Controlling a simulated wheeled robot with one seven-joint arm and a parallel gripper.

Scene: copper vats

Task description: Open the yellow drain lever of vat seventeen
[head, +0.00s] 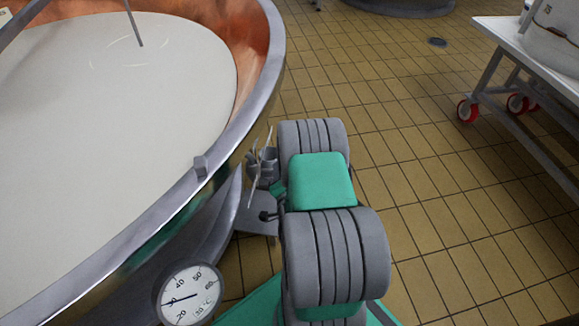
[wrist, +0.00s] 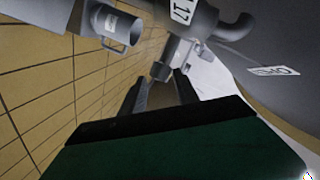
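Vat seventeen's drain fitting is in the wrist view: a grey pipe (wrist: 205,20) carries a tag reading 17 (wrist: 182,10), with a pale grey valve part (wrist: 172,58) below it. No yellow lever can be made out in either view. My gripper (wrist: 162,84) points at the valve part, its two dark fingers apart, with nothing seen held between them. The valve part's lower end shows just beyond the fingertips; I cannot tell whether they touch. A copper vat (head: 262,45) full of white liquid stands at the left.
A dial thermometer (head: 190,296) is on the vat's near side. A grey jug-like vessel (wrist: 108,27) is at the wrist view's upper left, and a white label (wrist: 273,71) is at the right. A wheeled table (head: 500,35) stands at the far right. The tiled floor (head: 440,190) between is clear.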

